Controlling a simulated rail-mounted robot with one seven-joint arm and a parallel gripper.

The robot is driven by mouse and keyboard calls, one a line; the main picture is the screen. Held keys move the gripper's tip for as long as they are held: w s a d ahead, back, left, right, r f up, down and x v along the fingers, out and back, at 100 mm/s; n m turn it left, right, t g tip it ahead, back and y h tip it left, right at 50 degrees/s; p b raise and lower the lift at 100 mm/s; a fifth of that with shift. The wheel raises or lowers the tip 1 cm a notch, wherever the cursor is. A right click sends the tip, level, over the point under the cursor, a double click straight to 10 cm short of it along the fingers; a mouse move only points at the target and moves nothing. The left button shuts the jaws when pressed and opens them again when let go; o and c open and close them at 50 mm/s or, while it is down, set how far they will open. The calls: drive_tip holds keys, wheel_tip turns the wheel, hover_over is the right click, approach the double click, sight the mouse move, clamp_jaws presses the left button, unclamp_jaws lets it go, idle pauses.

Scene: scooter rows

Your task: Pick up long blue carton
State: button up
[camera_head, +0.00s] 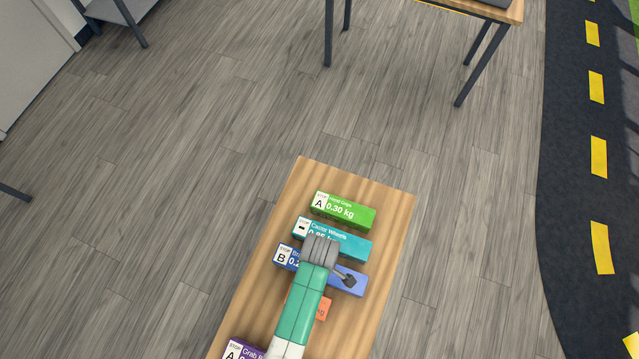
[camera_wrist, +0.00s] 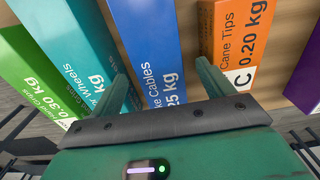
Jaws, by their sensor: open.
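The long blue carton (camera_head: 349,284) lies on a wooden table, marked B, with its middle covered by my arm in the head view. It also shows in the wrist view (camera_wrist: 147,40), with "ke Cables" and "25 kg" readable. My gripper (camera_wrist: 162,72) is open. In the wrist view its two fingers stand either side of the blue carton, the left one by the teal carton's side and the right one by the gap before the orange carton. Nothing is gripped. The fingertips are not clear in the head view, so their height there cannot be told.
A teal carton (camera_head: 356,246) lies close beside the blue one, with a green carton (camera_head: 356,213) beyond. An orange carton (camera_wrist: 235,45) lies on the other side, and a purple carton (camera_head: 235,350) nearer. The wooden table (camera_head: 392,208) has bare right and far edges.

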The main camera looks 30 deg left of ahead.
wheel_tip(320, 180, down, 5)
drive_tip(key=shift+d+f+b, duration=0.1)
drive_tip(key=shift+b, duration=0.65)
drive_tip(key=shift+c, duration=0.2)
drive_tip(key=c, duration=1.2)
drive_tip(key=shift+o, duration=0.2)
wheel_tip(320, 180, up, 10)
drive_tip(key=p, duration=0.2)
drive_tip(key=shift+p, duration=0.4)
